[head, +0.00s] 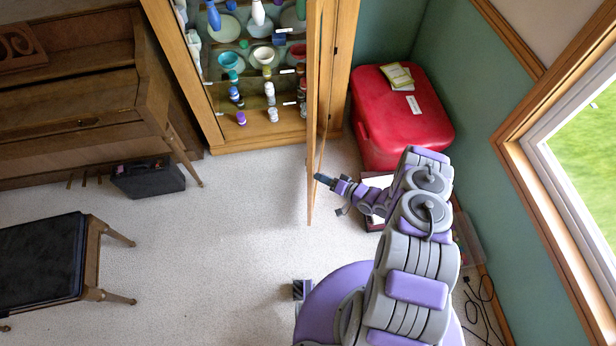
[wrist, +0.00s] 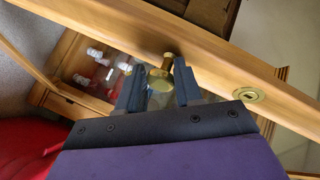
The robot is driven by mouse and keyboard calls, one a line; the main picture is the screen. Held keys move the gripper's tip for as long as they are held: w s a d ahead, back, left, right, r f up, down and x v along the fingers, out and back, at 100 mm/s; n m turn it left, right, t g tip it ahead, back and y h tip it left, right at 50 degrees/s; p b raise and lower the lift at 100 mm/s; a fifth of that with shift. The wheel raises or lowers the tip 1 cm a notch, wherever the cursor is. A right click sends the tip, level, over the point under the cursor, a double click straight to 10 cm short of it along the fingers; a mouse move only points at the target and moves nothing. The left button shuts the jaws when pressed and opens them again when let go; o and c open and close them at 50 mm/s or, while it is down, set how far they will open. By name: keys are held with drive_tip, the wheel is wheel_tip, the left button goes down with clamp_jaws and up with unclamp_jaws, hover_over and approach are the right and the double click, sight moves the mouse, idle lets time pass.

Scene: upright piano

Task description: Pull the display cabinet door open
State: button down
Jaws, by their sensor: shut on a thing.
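The wooden display cabinet (head: 200,75) stands at the top of the head view, its shelves exposed. Its door (head: 313,110) stands open, swung well out into the room and seen nearly edge-on. My gripper (head: 322,180) is at the right side of the door, near its outer end. In the wrist view, my gripper (wrist: 157,82) is shut on the round brass knob (wrist: 160,78) of the door, one dark finger on each side. A brass keyhole plate (wrist: 249,94) sits on the door frame to the right of the knob. The knob is hidden in the head view.
A red chest (head: 400,115) with papers on top stands right of the cabinet. The piano (head: 75,100), a black case (head: 148,178) and a bench (head: 42,258) are at left. Carpet left of the door is clear. Cables (head: 480,305) lie by the right wall.

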drive_tip(key=shift+n+g, duration=0.3)
drive_tip(key=shift+n, duration=0.1)
drive_tip(key=shift+w+d+r, duration=0.1)
drive_tip(key=shift+w+d, duration=0.1)
drive_tip(key=shift+d, duration=0.95)
drive_tip(key=shift+w+d, duration=0.15)
drive_tip(key=shift+d, duration=0.95)
drive_tip(key=c, duration=1.1)
unclamp_jaws()
drive_tip(key=shift+a, duration=0.1)
drive_tip(key=shift+c, duration=0.2)
drive_tip(key=o, duration=0.4)
drive_tip(key=shift+a, duration=0.1)
drive_tip(key=shift+c, duration=0.2)
drive_tip(key=shift+s, duration=0.1)
drive_tip(key=p+v, duration=0.3)
drive_tip(key=v, duration=1.4)
drive_tip(key=shift+d+f+p, duration=0.3)
drive_tip(key=shift+f+p, duration=0.05)
drive_tip(key=shift+p, duration=0.05)
